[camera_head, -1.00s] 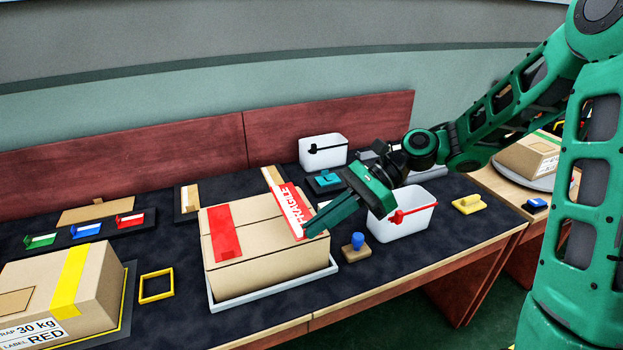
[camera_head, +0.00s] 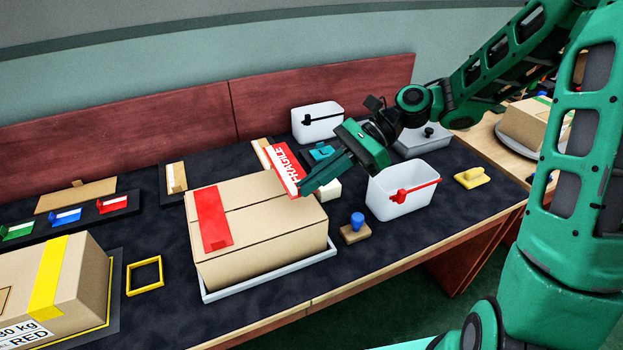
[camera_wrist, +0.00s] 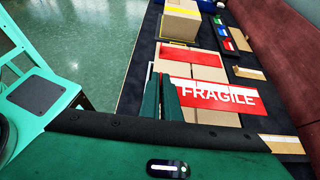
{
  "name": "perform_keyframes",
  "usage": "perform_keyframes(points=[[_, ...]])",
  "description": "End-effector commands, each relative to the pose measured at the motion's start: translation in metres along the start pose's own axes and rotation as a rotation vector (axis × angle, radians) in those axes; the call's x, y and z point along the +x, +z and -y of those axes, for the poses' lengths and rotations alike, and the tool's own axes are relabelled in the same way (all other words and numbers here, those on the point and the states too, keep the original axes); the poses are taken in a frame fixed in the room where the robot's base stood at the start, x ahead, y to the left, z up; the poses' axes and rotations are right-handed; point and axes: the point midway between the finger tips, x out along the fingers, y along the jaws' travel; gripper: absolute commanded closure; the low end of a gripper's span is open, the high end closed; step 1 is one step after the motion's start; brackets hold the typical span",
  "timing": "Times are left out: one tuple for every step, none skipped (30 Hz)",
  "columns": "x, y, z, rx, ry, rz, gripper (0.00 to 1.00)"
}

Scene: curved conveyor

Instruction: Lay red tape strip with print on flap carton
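The flap carton (camera_head: 262,243) is a closed brown box with a centre seam. A plain red strip (camera_head: 213,218) lies across its left part and folds down the front. My gripper (camera_head: 303,190) is shut on one end of the red tape strip printed FRAGILE (camera_head: 285,167), near the carton's back right corner. In the wrist view, the fingers (camera_wrist: 162,96) are close together at the left end of the FRAGILE strip (camera_wrist: 217,95). There the strip overlaps the carton (camera_wrist: 193,71) and appears raised above it; the exact gap cannot be told.
A pale tray (camera_head: 270,271) lies under the carton. A white bin with a red handle (camera_head: 403,210) and a blue-knobbed stamp (camera_head: 356,228) stand at right. A yellow-taped carton (camera_head: 75,275) and a yellow frame (camera_head: 144,275) are at left.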

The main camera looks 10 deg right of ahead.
Motion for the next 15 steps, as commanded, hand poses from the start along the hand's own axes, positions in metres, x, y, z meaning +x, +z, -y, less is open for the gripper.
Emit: perform_keyframes(points=[[0.001,-0.002,0.0,0.001,0.001,0.001,1.0],[0.002,-0.003,0.0,0.001,0.001,0.002,1.0],[0.003,-0.004,0.0,0.001,0.001,0.002,1.0],[0.004,-0.006,0.0,0.001,0.0,0.002,1.0],[0.004,-0.007,0.0,0.001,0.0,0.001,1.0],[0.005,-0.009,0.0,0.001,0.0,0.001,1.0],[0.006,-0.01,0.0,0.002,0.0,0.001,1.0],[0.007,-0.012,0.0,0.002,0.0,0.001,1.0],[0.008,-0.014,0.0,0.002,0.001,0.002,1.0],[0.009,-0.015,0.0,0.001,0.001,0.002,1.0],[0.009,-0.016,0.0,0.001,0.001,0.002,1.0],[0.011,-0.018,-0.001,0.001,0.002,0.002,1.0],[0.011,-0.019,-0.001,0.002,0.002,0.002,1.0],[0.012,-0.021,-0.001,0.002,0.002,0.001,1.0],[0.013,-0.023,-0.001,0.002,0.002,0.001,1.0]])
